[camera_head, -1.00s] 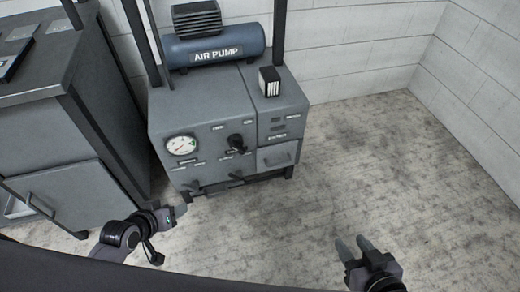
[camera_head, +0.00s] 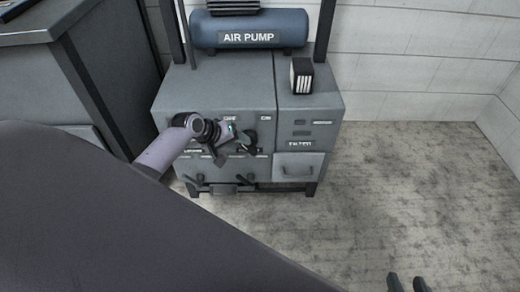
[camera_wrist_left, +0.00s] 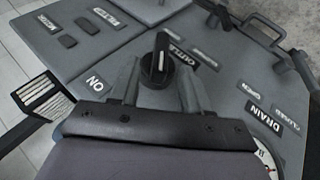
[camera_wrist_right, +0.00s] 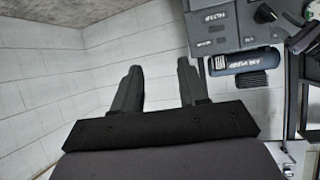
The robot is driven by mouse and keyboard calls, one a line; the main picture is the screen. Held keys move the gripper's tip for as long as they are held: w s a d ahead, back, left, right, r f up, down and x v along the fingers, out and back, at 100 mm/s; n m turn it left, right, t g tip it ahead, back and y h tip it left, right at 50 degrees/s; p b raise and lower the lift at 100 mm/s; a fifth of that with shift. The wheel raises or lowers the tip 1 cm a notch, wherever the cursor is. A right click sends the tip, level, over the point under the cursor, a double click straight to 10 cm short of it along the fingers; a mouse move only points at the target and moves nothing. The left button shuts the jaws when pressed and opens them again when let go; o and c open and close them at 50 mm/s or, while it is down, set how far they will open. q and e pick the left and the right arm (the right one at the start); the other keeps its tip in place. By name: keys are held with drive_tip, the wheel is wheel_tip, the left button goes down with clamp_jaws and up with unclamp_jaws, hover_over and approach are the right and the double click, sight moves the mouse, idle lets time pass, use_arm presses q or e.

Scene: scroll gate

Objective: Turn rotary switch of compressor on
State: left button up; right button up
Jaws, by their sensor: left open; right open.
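The compressor is a grey cabinet (camera_head: 225,85) with a blue air pump tank (camera_head: 250,30) on top. Its black rotary switch (camera_wrist_left: 158,62) has a pointer knob with a white mark and shows clearly in the left wrist view. In the head view the switch (camera_head: 248,143) is partly hidden by my left gripper (camera_head: 236,136). My left gripper is open, its fingers on either side of the knob in the left wrist view; I cannot tell whether they touch it. An ON label (camera_wrist_left: 95,84) shows beside the left finger. My right gripper (camera_head: 407,284) is open and empty, low over the floor.
A DRAIN label (camera_wrist_left: 265,120) and part of a round gauge (camera_wrist_left: 266,158) lie right of the switch in the left wrist view. A small black box (camera_head: 302,75) stands on the cabinet. Another grey cabinet (camera_head: 110,75) is at left. The floor (camera_head: 420,190) at right is clear.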

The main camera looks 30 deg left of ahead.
sight(243, 147)
use_arm(q)
drive_tip(key=b+x, duration=0.3)
drive_tip(key=x, duration=0.2)
drive_tip(key=shift+w+f, duration=0.1)
drive_tip(key=shift+f, duration=0.3)
drive_tip(key=shift+w+d+f, duration=0.2)
drive_tip(key=shift+w+f, duration=0.1)
drive_tip(key=shift+w, duration=0.05)
use_arm(e)
drive_tip(key=a, duration=0.1)
drive_tip(key=a+y, duration=0.1)
drive_tip(key=w+a+f, duration=0.1)
drive_tip(key=shift+m+y, duration=0.4)
use_arm(q)
clamp_jaws()
